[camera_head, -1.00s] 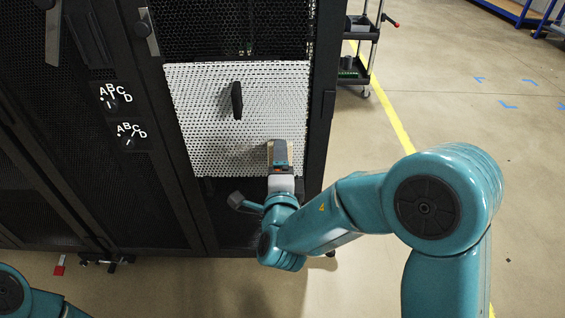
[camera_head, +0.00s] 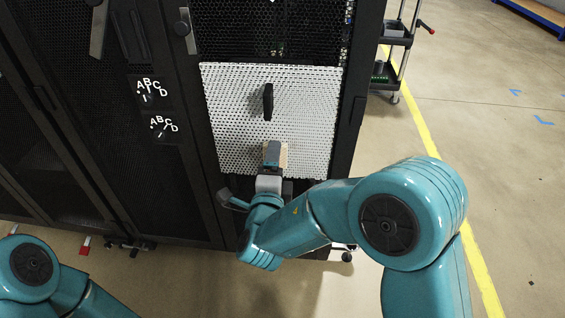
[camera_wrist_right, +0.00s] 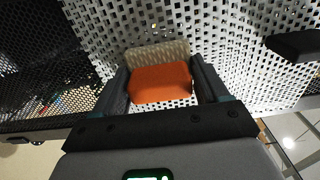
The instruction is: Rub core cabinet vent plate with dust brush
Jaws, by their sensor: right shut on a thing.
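The vent plate (camera_head: 230,110) is a white perforated panel on the front of the black cabinet, with a black handle (camera_head: 267,101) near its middle. My right gripper (camera_head: 272,160) is at the lower part of the plate. In the right wrist view my right gripper (camera_wrist_right: 160,88) is shut on the dust brush (camera_wrist_right: 160,84), which has an orange body and pale bristles (camera_wrist_right: 158,55). The bristles are up against the plate or very close to it; exact contact is hard to tell. My left arm shows at the lower left, but its gripper is out of view.
Black cabinet doors with ABCD labels (camera_head: 152,88) stand to the left. A dark cart (camera_head: 395,50) stands to the right of the cabinet.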

